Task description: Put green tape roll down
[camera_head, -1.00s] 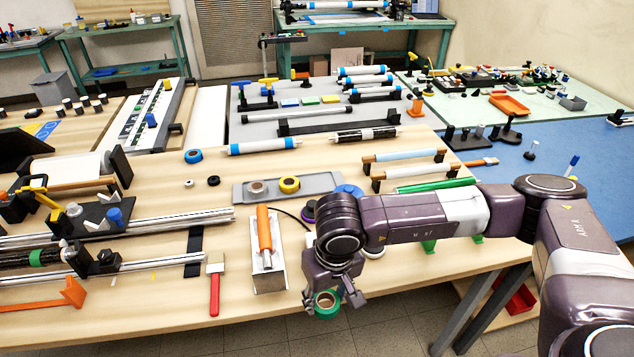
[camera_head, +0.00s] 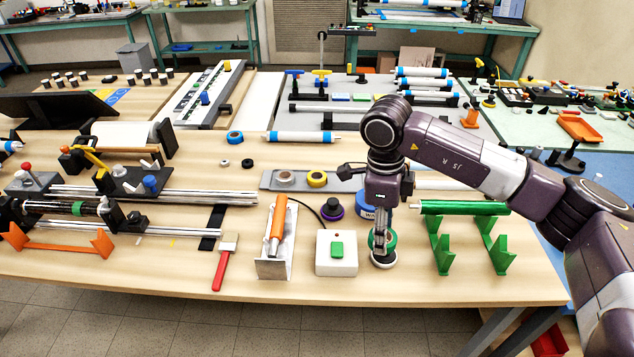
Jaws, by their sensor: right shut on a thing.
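The green tape roll (camera_head: 391,240) shows under my right gripper (camera_head: 381,226), low over the front part of the wooden table. The gripper points down and is shut on the roll. Gripper parts hide much of the roll, and I cannot tell whether it touches the tabletop. My left gripper is not in view.
A white box with a green button (camera_head: 337,252) stands just left of the roll. A small round dark-and-white piece (camera_head: 383,260) is directly below it. A green tube (camera_head: 462,208) on green stands (camera_head: 440,247) is to the right. A purple roll (camera_head: 332,209) lies behind.

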